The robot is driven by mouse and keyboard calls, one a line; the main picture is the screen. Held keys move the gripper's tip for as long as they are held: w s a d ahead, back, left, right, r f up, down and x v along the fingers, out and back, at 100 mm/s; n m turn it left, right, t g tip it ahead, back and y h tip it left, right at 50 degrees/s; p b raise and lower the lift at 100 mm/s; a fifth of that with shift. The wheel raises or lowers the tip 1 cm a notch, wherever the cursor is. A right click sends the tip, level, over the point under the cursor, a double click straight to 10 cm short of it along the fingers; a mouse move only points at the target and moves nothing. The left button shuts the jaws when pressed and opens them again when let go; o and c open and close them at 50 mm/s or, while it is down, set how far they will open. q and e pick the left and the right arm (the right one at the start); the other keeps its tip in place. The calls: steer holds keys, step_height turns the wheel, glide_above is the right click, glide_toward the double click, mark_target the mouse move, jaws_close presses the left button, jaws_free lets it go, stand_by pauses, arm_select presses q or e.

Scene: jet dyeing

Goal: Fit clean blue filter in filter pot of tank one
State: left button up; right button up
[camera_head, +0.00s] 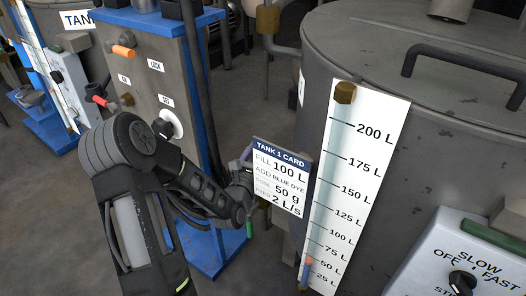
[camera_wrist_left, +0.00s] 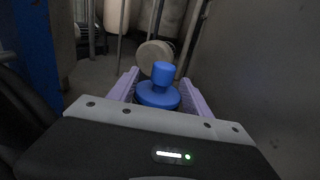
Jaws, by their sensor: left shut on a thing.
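A blue filter (camera_wrist_left: 158,93) with a knob on top sits between the two lilac fingers of my left gripper (camera_wrist_left: 158,84) in the left wrist view. The gripper is shut on it. In the head view my left gripper (camera_head: 246,156) is low between the blue-edged panel and the tank, partly behind the Tank 1 card (camera_head: 281,177), and the filter is hidden there. A pale round disc (camera_wrist_left: 155,56) shows just beyond the filter; I cannot tell whether it belongs to the filter pot. My right gripper is not in view.
A large grey tank (camera_head: 430,110) with a level scale (camera_head: 357,170) fills the right side. A control box (camera_head: 470,260) stands at lower right. Grey floor shows between.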

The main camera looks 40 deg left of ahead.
arm_select(q)
steer(key=shift+f, duration=0.1)
stand_by(0.3)
steer(key=o, duration=1.5)
steer(key=shift+o, duration=0.2)
steer(key=shift+s+d, duration=0.15)
steer(key=shift+s, duration=0.35)
steer(key=v, duration=0.6)
steer(key=shift+s+p, duration=0.35)
steer(key=shift+d, duration=0.1)
